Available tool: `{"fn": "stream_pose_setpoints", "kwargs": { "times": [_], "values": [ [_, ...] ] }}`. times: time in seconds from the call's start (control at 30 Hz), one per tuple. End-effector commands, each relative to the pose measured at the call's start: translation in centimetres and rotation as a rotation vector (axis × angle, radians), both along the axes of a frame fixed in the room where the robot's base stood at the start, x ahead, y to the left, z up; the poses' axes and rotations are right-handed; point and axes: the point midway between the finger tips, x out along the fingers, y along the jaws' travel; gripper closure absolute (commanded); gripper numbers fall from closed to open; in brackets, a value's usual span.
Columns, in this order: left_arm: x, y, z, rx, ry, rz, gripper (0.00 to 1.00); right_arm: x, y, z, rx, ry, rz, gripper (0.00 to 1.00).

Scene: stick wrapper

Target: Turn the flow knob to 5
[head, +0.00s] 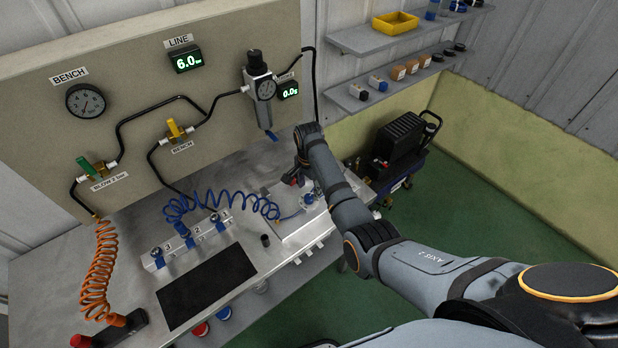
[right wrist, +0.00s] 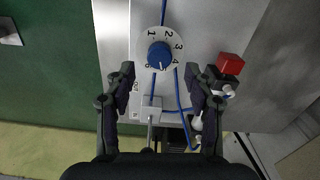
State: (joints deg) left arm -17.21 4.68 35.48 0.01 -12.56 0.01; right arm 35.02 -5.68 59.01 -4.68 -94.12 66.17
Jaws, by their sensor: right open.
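The flow knob (right wrist: 160,55) is blue and sits on a round white dial (right wrist: 177,49) with numbers around it, seen in the right wrist view. A small pale mark shows at the knob's lower right edge, near the lower numbers; its exact reading is too small to tell. My right gripper (right wrist: 160,72) is open, one finger on each side of the dial's lower part, with nothing between the fingers. I cannot tell how high they are above it. In the head view the knob (head: 308,197) shows beside my right arm, with the gripper (head: 294,177) partly hidden. My left gripper is not in view.
A red block (right wrist: 230,64) lies right of the dial, and blue tubing (right wrist: 180,95) runs below it. In the head view are a blue coiled hose (head: 205,203), a manifold (head: 195,238), a black mat (head: 206,286) and an orange hose (head: 100,265). A gauge board (head: 140,95) stands behind.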

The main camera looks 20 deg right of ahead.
Motion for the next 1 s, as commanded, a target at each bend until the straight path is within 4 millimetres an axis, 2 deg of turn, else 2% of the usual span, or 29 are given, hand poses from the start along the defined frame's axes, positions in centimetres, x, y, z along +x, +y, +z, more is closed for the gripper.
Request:
{"fn": "stream_pose_setpoints", "kwargs": {
  "times": [0.03, 0.2, 0.4, 0.9, 1.0],
  "values": [
    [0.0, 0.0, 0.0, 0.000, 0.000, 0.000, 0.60, 0.1, 0.0, 1.4, 0.000, -0.005, 0.000, 0.46],
    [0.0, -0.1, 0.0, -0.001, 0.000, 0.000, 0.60, 0.1, 0.0, 5.3, 0.000, -0.004, 0.000, 0.46],
    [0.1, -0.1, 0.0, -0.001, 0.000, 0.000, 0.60, 0.0, 0.0, 7.7, 0.000, -0.001, -0.001, 0.46],
    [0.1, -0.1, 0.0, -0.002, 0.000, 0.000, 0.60, 0.0, 0.0, 8.0, 0.000, 0.000, -0.001, 0.46],
    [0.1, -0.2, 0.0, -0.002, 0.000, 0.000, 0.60, -0.5, -0.3, 7.4, -0.001, -0.004, 0.015, 0.46]
  ]
}}
